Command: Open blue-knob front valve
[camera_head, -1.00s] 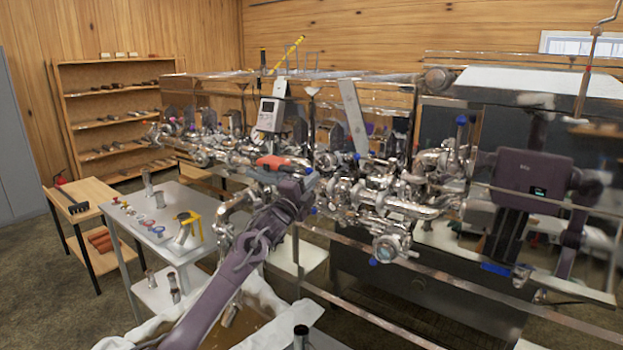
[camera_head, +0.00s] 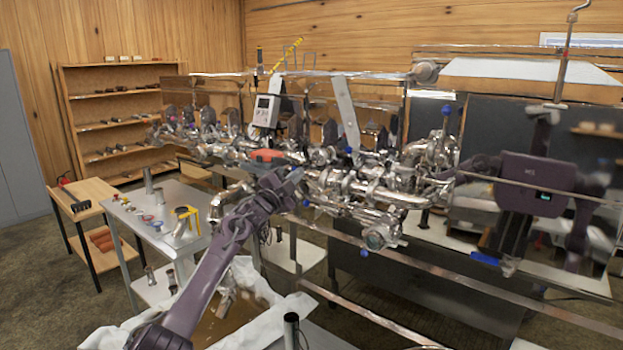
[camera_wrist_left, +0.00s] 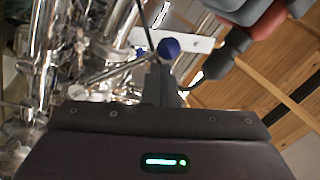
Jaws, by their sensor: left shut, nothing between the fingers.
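My left gripper (camera_head: 290,178) reaches in from the lower left to the front of the shiny pipework, just below an orange-red part (camera_head: 267,155). In the left wrist view my left gripper (camera_wrist_left: 163,75) has its fingers shut and empty. A round blue knob (camera_wrist_left: 169,48) on a thin metal stem shows right beyond the fingertips. I cannot tell whether they touch it. In the head view, another blue knob (camera_head: 364,253) hangs under a round fitting (camera_head: 376,238), and one tops an upright stem (camera_head: 446,110). My right gripper does not show.
Dense metal pipes (camera_head: 370,190) surround the gripper. The orange-red and grey part (camera_wrist_left: 255,25) is close by in the left wrist view. A long metal rail (camera_head: 420,275) crosses in front of the evaporator. A grey table (camera_head: 150,220) with small items stands left. Floor is clear between tables.

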